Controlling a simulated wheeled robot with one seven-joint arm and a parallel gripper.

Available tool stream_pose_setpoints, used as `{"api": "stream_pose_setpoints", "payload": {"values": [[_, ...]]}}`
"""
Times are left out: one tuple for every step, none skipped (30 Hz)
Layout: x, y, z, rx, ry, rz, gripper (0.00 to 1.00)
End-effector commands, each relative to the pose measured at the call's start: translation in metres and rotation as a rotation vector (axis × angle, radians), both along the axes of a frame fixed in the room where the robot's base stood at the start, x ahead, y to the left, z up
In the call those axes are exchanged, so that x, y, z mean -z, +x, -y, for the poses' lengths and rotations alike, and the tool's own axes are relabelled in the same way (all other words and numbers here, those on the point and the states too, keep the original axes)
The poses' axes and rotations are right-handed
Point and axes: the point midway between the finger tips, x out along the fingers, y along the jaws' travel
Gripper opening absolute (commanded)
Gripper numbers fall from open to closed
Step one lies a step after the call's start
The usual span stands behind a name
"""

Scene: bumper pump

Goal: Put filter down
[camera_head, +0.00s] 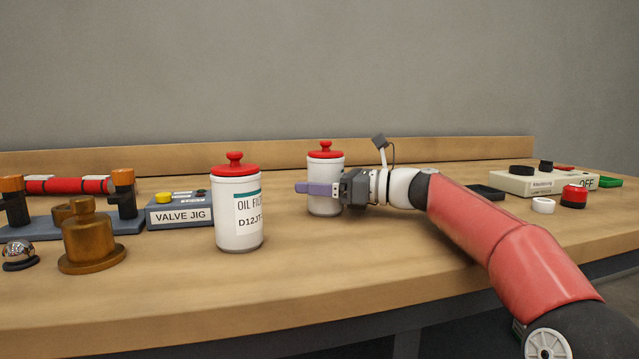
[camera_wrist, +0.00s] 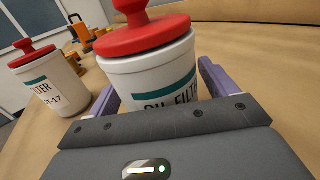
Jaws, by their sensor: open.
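Two white oil filters with red knobbed lids stand upright on the wooden bench (camera_head: 330,285). The farther filter (camera_head: 325,170) is at my gripper; it also shows large in the wrist view (camera_wrist: 150,75). My gripper (camera_head: 318,189) is open, with its purple fingers on either side of this filter around mid-height. Whether a finger touches it, I cannot tell.
A brass weight (camera_head: 92,238) stands in front. At the right are a beige switch box (camera_head: 530,184), a red button piece (camera_head: 574,196) and a white ring (camera_head: 543,205). The front middle bench is clear.

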Motion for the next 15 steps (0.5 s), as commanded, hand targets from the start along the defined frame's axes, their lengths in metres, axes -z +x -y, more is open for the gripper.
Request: {"api": "stream_pose_setpoints", "payload": {"values": [[0.000,0.000,0.001,0.001,0.000,0.000,0.85],[0.000,0.000,0.003,0.001,0.000,0.000,0.85],[0.000,-0.001,0.006,0.002,0.000,0.000,0.85],[0.000,-0.002,0.009,0.002,0.000,0.000,0.85],[0.000,-0.003,0.012,0.002,0.000,0.000,0.85],[0.000,-0.004,0.018,0.004,-0.001,0.000,0.85],[0.000,-0.006,0.024,0.005,-0.001,0.000,0.85],[0.000,-0.008,0.029,0.005,-0.001,0.001,0.85],[0.000,-0.010,0.038,0.006,-0.001,0.000,0.85],[0.000,-0.012,0.044,0.006,-0.001,0.000,0.85],[0.000,-0.015,0.051,0.006,-0.001,-0.001,0.85],[0.000,-0.017,0.059,0.005,-0.001,-0.001,0.85],[0.000,-0.019,0.065,0.006,-0.001,0.000,0.85],[0.000,-0.021,0.071,0.005,-0.001,0.000,0.85],[0.000,-0.024,0.079,0.005,-0.001,0.000,0.85]]}}
